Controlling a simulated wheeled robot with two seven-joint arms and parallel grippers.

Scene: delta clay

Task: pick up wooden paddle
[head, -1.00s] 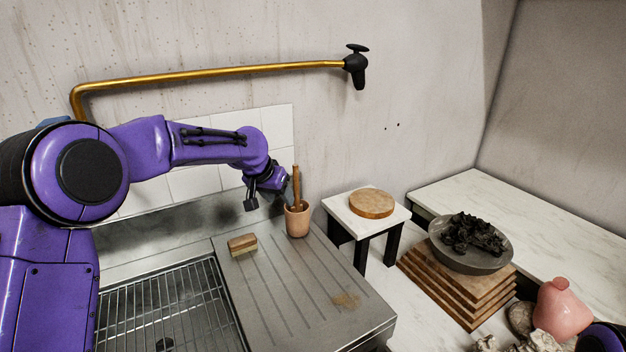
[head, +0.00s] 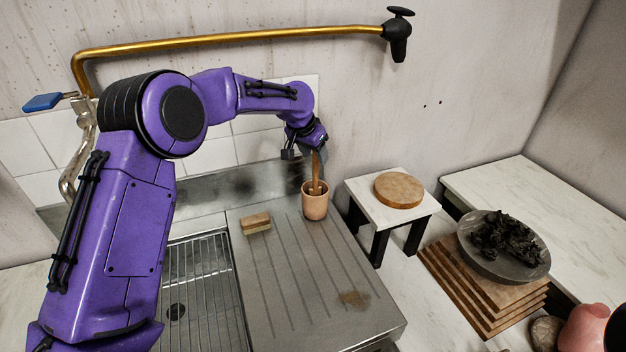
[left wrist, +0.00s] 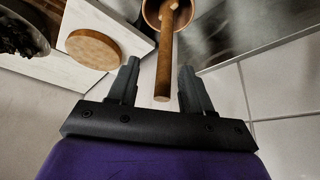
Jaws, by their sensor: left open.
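The wooden paddle (head: 316,172) stands upright, slightly tilted, in a tan clay cup (head: 315,205) on the steel drainboard. In the left wrist view the paddle's handle (left wrist: 164,65) points toward my gripper, and its lower end is inside the cup (left wrist: 168,12). My left gripper (head: 304,153) is at the top of the handle. In the left wrist view the left gripper (left wrist: 160,82) is open, with one finger on each side of the handle's end and gaps between them. My right gripper is not in view.
A sponge or brush block (head: 256,223) lies left of the cup, near the sink rack (head: 198,285). To the right are a small white stand (head: 358,197) with a round wooden disc (head: 398,190) and a grey bowl (head: 478,262) of dark lumps. A brass pipe (head: 240,41) runs along the wall.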

